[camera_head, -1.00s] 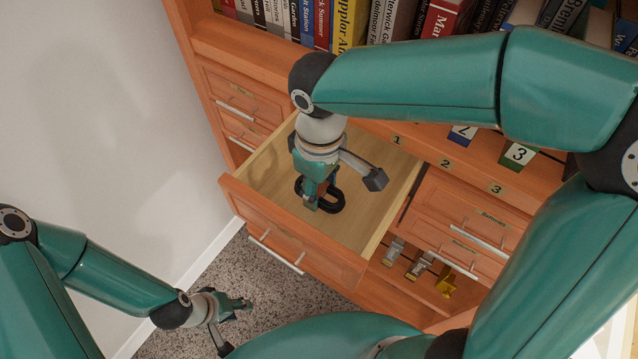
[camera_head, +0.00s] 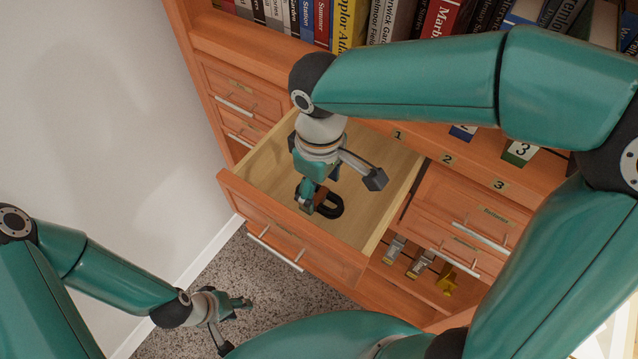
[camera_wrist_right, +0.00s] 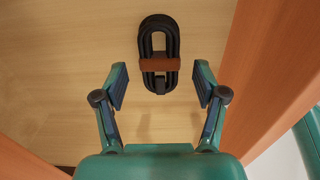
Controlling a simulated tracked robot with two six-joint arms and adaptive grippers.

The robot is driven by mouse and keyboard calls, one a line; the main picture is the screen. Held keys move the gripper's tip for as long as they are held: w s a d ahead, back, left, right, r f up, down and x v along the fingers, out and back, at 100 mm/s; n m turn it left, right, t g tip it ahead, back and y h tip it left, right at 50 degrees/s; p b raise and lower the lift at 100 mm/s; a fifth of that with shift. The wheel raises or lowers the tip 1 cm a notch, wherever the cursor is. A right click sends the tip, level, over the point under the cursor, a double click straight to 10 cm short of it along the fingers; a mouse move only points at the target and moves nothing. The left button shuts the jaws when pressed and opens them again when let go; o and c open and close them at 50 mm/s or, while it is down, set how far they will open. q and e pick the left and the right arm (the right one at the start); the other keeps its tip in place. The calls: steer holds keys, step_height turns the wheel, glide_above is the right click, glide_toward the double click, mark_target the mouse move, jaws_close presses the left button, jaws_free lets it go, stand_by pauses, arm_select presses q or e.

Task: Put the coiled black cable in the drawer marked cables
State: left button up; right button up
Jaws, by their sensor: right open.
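The coiled black cable (camera_head: 325,200) lies on the bottom of the open drawer (camera_head: 367,228). In the right wrist view the cable (camera_wrist_right: 159,42) shows a brown strap around its middle. My right gripper (camera_head: 322,200) is over the drawer, open and empty. In the right wrist view its two fingers (camera_wrist_right: 160,88) stand apart, with the cable just beyond their tips and not held. The marking on the open drawer's front is too small to read. My left gripper (camera_head: 231,320) is low at the left, over the carpet, away from the drawer; its fingers look spread.
The bookcase has closed drawers at left (camera_head: 240,92) and right (camera_head: 475,220). Books (camera_head: 400,20) fill the shelf above. Metal and gold objects (camera_head: 420,264) stand in a low compartment right of the open drawer. A white wall (camera_head: 90,110) is at left.

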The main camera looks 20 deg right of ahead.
mark_target(320, 196)
steer(key=shift+r+p, duration=0.45)
steer(key=shift+r, duration=0.15)
step_height(320, 196, up, 12)
steer(key=shift+p, duration=0.4)
